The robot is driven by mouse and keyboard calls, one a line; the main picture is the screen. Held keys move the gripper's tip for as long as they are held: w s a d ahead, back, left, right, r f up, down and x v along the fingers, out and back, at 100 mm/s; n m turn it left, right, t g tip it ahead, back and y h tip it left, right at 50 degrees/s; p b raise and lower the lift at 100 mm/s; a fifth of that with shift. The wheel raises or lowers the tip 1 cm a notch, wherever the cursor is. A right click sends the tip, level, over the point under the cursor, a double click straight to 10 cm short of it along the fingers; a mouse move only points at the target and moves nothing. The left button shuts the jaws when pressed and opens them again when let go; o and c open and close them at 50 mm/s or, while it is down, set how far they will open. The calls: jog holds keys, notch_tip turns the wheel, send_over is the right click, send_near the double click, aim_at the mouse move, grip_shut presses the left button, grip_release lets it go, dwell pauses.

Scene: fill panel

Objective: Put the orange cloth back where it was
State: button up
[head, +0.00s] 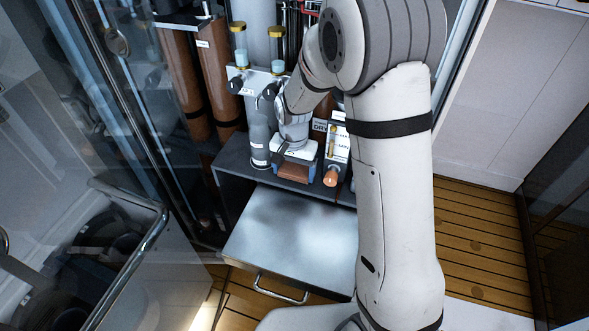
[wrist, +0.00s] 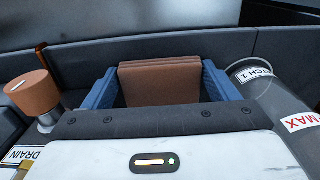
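The orange cloth (head: 295,172) looks like a folded, brownish-orange block. It sits between the blue fingers of my gripper (head: 294,175), over the dark shelf (head: 237,163). In the wrist view the cloth (wrist: 160,84) shows several stacked layers and fills the width between the fingertips of my gripper (wrist: 160,75). The fingers appear to touch its two sides, so the gripper looks shut on it. Whether the cloth's underside rests on the shelf is hidden.
An orange-capped drain valve (wrist: 32,92) stands close on one side of my gripper, and a grey labelled cylinder (wrist: 272,85) on the other. An open steel drawer or lid (head: 290,235) with a handle lies bare in front. A low dark wall (wrist: 190,45) bounds the shelf.

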aim_at(294, 172)
jog(key=o, duration=0.4)
jog(key=shift+r+p, duration=1.15)
jog(key=shift+r, duration=2.8)
jog(key=shift+f, duration=0.1)
